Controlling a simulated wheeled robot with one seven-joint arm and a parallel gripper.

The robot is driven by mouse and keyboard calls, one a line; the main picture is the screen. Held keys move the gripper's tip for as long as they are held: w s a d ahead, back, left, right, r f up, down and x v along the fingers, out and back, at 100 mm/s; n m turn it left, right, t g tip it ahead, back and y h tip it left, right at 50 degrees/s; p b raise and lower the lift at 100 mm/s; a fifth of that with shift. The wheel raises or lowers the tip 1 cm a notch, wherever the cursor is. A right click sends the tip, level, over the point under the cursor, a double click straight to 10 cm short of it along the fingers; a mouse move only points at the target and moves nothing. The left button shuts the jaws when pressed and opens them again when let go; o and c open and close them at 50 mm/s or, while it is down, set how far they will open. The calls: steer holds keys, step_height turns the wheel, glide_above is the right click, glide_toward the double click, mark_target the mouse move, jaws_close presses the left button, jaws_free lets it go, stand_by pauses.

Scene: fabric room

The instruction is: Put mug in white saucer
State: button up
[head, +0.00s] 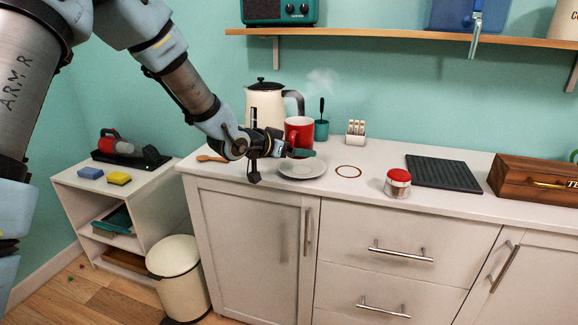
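The red mug (299,125) is upright behind the front of my gripper (297,152), near the back of the counter. Its lower part is hidden by the gripper, so I cannot tell whether it is touched, held or raised. The white saucer (302,172) lies flat on the counter just below and in front of the gripper in the picture. The saucer's far part is partly covered by the gripper. The fingers are small and dark here, and their opening does not show clearly.
A cream kettle (265,103) stands behind the gripper. A teal cup (321,129) and a small rack (356,132) stand right of the mug. A brown ring (348,171), a red-lidded jar (397,183) and a dark mat (443,173) lie farther right. A wooden spoon (211,158) lies left.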

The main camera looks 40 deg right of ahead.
mark_target(296, 176)
steer(key=shift+f+p, duration=0.3)
steer(key=shift+f, duration=2.2)
steer(key=shift+f, duration=0.2)
steer(key=o, duration=1.5)
steer(key=shift+o, duration=0.2)
steer(key=shift+r, duration=0.2)
steer(key=shift+a, duration=0.3)
steer(key=b+v, duration=0.1)
steer(key=v, duration=1)
steer(key=shift+a+b, duration=0.15)
steer(key=shift+b, duration=0.2)
